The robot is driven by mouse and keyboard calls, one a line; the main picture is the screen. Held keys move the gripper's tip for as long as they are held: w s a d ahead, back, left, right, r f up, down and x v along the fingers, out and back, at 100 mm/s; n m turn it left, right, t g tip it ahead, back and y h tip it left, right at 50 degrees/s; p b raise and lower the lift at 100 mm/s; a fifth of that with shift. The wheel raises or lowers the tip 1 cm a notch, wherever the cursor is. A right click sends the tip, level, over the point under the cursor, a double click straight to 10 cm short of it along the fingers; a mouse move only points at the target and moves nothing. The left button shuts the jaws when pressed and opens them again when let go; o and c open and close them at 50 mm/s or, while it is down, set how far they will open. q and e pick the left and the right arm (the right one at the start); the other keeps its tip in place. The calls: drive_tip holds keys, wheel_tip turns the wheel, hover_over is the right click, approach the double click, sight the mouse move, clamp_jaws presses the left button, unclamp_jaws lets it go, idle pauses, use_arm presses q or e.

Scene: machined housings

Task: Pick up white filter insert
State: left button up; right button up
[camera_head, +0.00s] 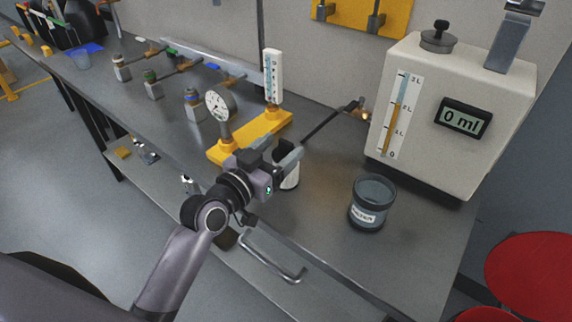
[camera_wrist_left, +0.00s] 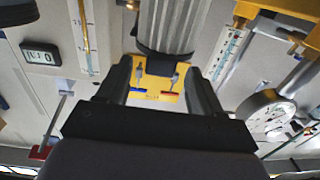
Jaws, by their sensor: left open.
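The white filter insert (camera_head: 290,181) stands on the grey bench, partly hidden behind my left gripper in the head view. In the left wrist view it shows as a pale, ribbed cylinder (camera_wrist_left: 172,22) with a dark end band. My left gripper (camera_head: 286,154) is open, with its fingers at the insert's upper part. In the left wrist view the fingers (camera_wrist_left: 160,80) are spread, and the cylinder lies ahead between their tips. I cannot tell whether they touch it. My right gripper is not in view.
A dark grey labelled cup (camera_head: 367,205) stands right of the insert. Behind it is a white tank (camera_head: 450,110) with a 0 ml display. A yellow base (camera_head: 252,136) with a round gauge (camera_head: 219,104) stands close left of my gripper. Red stools (camera_head: 535,275) are at right.

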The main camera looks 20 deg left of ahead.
use_arm(q)
drive_tip(key=shift+w, duration=0.1)
clamp_jaws()
